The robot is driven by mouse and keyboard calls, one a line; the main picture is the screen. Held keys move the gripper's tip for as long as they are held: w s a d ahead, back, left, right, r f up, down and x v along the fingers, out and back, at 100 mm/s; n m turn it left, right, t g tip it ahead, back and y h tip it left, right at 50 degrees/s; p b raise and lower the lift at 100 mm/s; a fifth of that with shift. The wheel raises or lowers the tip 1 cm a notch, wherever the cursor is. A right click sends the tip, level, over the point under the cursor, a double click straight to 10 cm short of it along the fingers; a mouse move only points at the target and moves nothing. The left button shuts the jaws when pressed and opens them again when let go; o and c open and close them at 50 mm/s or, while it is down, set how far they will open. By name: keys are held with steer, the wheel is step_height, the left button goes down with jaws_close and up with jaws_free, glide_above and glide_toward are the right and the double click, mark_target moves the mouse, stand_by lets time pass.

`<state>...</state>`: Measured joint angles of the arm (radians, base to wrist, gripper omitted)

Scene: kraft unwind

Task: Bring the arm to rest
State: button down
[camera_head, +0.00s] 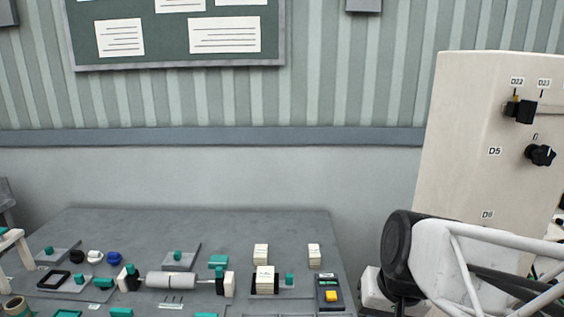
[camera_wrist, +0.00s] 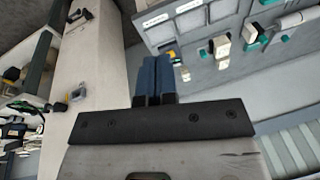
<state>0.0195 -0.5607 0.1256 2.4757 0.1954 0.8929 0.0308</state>
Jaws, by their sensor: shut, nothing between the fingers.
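My gripper (camera_wrist: 153,78) shows in the wrist view with its two dark blue fingers side by side and shut, nothing between them. It is in the air, apart from the table and the panel. In the head view my arm is at the lower right, in front of the cream panel cabinet; the fingers cannot be made out there.
A grey table (camera_head: 200,222) carries a white roller (camera_head: 171,281), cream blocks (camera_head: 261,254), teal parts and a device with a yellow button (camera_head: 331,295). A cream cabinet (camera_head: 455,130) with black knobs (camera_head: 540,155) stands at right. A notice board (camera_head: 170,40) hangs behind.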

steer(key=shift+n+h, duration=0.8)
steer(key=shift+h, duration=0.1)
steer(key=s, duration=0.1)
steer(key=s+d, duration=0.1)
steer(key=s, duration=0.1)
steer(key=s+d+r, duration=0.1)
steer(key=shift+s+d+r, duration=0.1)
steer(key=shift+s+d, duration=0.1)
